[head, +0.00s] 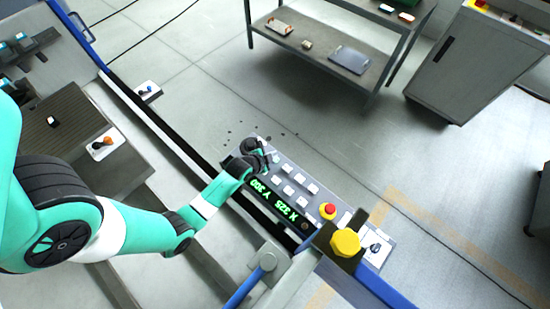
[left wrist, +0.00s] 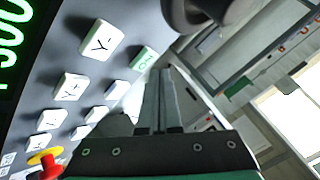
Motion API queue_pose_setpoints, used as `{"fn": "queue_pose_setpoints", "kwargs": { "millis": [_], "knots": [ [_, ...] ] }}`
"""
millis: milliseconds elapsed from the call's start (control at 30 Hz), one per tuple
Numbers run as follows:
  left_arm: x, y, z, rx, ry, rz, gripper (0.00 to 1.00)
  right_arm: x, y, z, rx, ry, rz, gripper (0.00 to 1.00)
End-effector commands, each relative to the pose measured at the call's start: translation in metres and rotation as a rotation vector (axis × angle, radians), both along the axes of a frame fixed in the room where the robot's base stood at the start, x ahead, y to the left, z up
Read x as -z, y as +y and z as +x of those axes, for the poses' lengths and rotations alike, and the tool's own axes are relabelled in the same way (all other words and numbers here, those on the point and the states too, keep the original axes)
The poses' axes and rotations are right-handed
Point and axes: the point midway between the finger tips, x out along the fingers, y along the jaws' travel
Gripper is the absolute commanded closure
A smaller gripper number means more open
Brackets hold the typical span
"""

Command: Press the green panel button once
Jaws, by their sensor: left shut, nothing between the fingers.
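The control panel (head: 318,228) has a green digital readout (head: 272,202) and several white keys. In the left wrist view, the green button (left wrist: 145,59) sits at the panel's edge, beside a white key marked Y (left wrist: 102,39). In the head view I cannot make the green button out; my left gripper covers that end of the panel. My left gripper (head: 268,154) is shut and empty over this end. In the left wrist view its fingertips (left wrist: 163,72) appear close to the green button, just right of it. I cannot tell whether they touch. My right gripper is not in view.
A shelf table (head: 345,60) and a grey cabinet (head: 470,65) stand across the floor. The floor between is mostly clear.

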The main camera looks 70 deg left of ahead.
Motion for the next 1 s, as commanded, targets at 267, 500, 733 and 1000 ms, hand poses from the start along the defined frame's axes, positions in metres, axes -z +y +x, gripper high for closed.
{"fn": "queue_pose_setpoints", "kwargs": {
  "millis": [267, 500, 733, 1000],
  "knots": [
    [0.0, 0.0, 0.0, 0.0, 0.0, 0.0, 1.0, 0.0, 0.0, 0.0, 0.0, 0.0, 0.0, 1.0],
    [0.0001, 0.0, 0.0001, 0.0, 0.0, 0.0, 1.0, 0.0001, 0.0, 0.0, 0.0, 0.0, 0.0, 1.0],
    [0.0079, -0.0001, -0.0001, 0.0, 0.001, -0.001, 1.0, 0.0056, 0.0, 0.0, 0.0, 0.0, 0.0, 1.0],
    [0.0085, 0.0, 0.0001, 0.0, 0.0, 0.0, 1.0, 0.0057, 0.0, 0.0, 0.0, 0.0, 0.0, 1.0]
  ]
}}
